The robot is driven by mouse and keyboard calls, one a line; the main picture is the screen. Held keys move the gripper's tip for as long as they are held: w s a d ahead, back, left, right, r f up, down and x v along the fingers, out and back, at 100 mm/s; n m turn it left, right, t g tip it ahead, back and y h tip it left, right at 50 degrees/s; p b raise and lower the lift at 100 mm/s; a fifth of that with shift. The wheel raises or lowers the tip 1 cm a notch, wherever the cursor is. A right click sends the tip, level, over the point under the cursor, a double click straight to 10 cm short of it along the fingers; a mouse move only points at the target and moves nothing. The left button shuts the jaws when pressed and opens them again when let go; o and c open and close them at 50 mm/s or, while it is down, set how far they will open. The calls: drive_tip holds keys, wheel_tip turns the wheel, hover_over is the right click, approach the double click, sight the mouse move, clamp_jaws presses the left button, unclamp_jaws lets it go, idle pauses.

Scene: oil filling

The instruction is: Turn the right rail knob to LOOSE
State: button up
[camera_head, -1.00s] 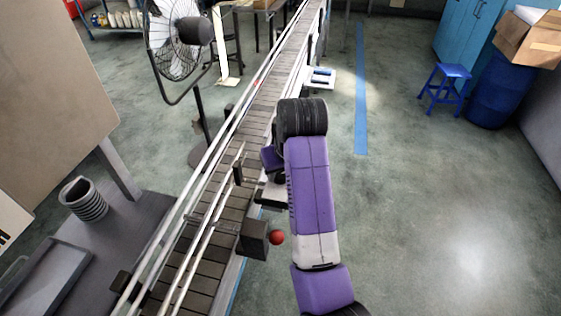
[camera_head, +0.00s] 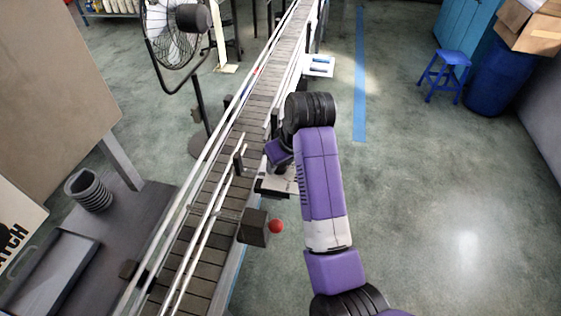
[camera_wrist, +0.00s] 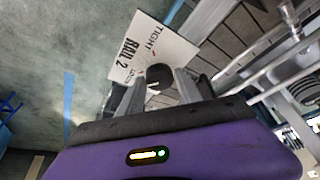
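In the wrist view a dark round knob (camera_wrist: 158,75) stands in front of a white label plate (camera_wrist: 150,45) reading TIGHT, RAIL 2 and a partly covered third word. My gripper (camera_wrist: 159,80) has its two fingers apart, one on each side of the knob. I cannot tell whether either finger touches it. In the head view my gripper's purple body (camera_head: 278,152) is beside the conveyor's right edge, above the pale plate (camera_head: 290,182). The knob itself is hidden there by my arm.
The conveyor (camera_head: 240,145) with its metal rails runs away from me. A dark block (camera_head: 253,228) with a red ball (camera_head: 276,226) juts from its near right side. A fan (camera_head: 175,40) and a grey bench (camera_head: 120,215) are at left.

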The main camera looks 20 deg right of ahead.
drive_tip(key=shift+o, duration=1.3)
drive_tip(key=shift+r, duration=0.1)
drive_tip(key=p+v, duration=0.1)
drive_tip(key=v, duration=0.6)
drive_tip(key=shift+s+r, duration=0.2)
drive_tip(key=shift+r, duration=0.05)
